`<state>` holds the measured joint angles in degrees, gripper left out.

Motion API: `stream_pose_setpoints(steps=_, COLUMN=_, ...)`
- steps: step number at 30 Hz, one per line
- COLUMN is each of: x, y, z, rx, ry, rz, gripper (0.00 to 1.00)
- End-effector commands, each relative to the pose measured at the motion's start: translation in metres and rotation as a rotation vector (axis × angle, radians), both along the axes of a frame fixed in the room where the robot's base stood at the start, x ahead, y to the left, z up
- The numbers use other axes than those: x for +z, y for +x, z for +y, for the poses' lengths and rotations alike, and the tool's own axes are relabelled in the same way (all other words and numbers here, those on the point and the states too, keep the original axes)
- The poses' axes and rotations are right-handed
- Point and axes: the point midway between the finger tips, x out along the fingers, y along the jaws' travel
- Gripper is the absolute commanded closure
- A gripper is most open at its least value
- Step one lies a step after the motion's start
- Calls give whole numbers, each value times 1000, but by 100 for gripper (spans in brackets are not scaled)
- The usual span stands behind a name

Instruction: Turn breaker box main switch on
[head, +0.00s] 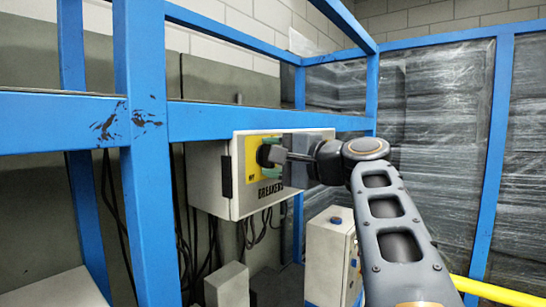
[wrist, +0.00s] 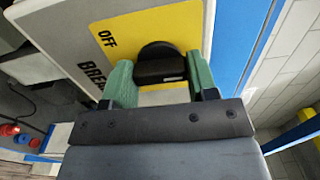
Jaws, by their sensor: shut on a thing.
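The breaker box (head: 225,200) is a pale box with the word BREAKERS on its front, below a blue beam. It also shows in the wrist view (wrist: 62,22). Its yellow plate (wrist: 135,30) has the word OFF near one corner. The black main switch (wrist: 160,62) stands out from this plate and also shows in the head view (head: 263,153). My gripper (wrist: 160,78) has green fingers on both sides of the switch and is shut on it. In the head view my gripper (head: 272,158) partly hides the switch, so its exact turn is hard to tell.
A blue frame (head: 145,180) with an upright and a beam stands in front of and above the box. A smaller pale box (head: 328,255) stands below right. Cables (head: 255,230) hang under the breaker box. A yellow rail (head: 495,291) is at lower right.

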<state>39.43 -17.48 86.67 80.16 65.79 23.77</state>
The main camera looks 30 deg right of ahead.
Motion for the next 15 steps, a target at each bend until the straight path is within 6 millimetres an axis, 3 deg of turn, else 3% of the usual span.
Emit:
stream_pose_setpoints(steps=6, x=0, y=0, z=0, rx=0, ry=3, rz=0, gripper=70)
stream_pose_setpoints(steps=7, x=0, y=0, z=0, rx=0, ry=3, rz=0, gripper=44)
stream_pose_setpoints(steps=15, x=0, y=0, z=0, rx=0, ry=1, rz=0, gripper=21)
